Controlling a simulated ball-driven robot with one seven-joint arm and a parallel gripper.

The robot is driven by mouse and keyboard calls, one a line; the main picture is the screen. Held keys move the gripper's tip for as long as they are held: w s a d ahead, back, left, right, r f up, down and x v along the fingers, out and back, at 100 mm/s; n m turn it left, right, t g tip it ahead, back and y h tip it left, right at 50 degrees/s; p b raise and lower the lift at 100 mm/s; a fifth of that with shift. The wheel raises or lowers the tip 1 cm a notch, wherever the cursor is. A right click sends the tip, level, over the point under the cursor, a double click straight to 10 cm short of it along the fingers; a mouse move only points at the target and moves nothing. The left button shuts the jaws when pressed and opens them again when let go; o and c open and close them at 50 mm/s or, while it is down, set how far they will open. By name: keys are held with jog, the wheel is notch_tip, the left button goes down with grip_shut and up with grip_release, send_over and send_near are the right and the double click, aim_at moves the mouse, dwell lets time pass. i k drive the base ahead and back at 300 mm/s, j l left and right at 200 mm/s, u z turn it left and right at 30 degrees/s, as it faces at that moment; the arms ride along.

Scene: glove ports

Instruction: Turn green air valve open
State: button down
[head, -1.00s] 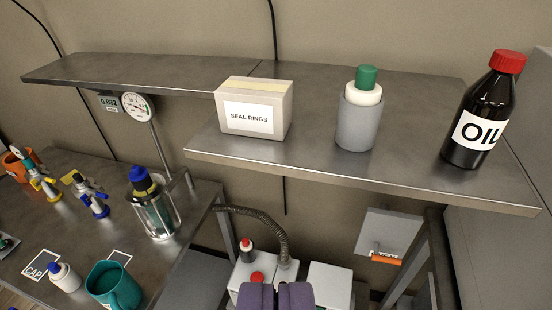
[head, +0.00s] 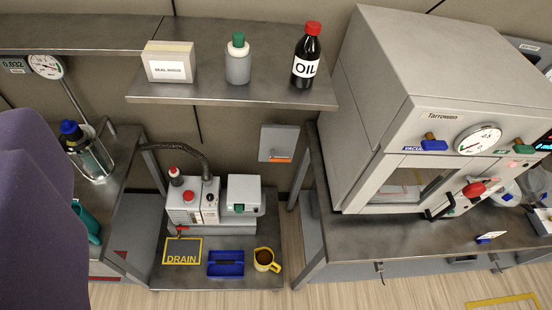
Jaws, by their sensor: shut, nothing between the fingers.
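A small green valve handle (head: 523,149) is on the front of the grey Tarrowen chamber (head: 385,110), near the right edge, right of the round gauge (head: 478,139). Its exact angle is hard to tell at this size. A blue valve handle (head: 434,145) with a vacuum label is left of the gauge. A red knob (head: 473,189) is lower on the front, and a black handle (head: 440,207) is left of it. A large purple part of my own arm fills the left edge. My gripper's fingertips do not show, and nothing of mine is near the green handle.
An oil bottle (head: 306,60), a grey bottle (head: 238,62) and a seal rings box (head: 169,63) stand on the shelf (head: 210,95). Below are a pump (head: 190,206), a blue tray (head: 226,264) and a yellow mug (head: 264,260).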

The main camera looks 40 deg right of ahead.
aim_at(520, 147)
jog(key=z, duration=1.6)
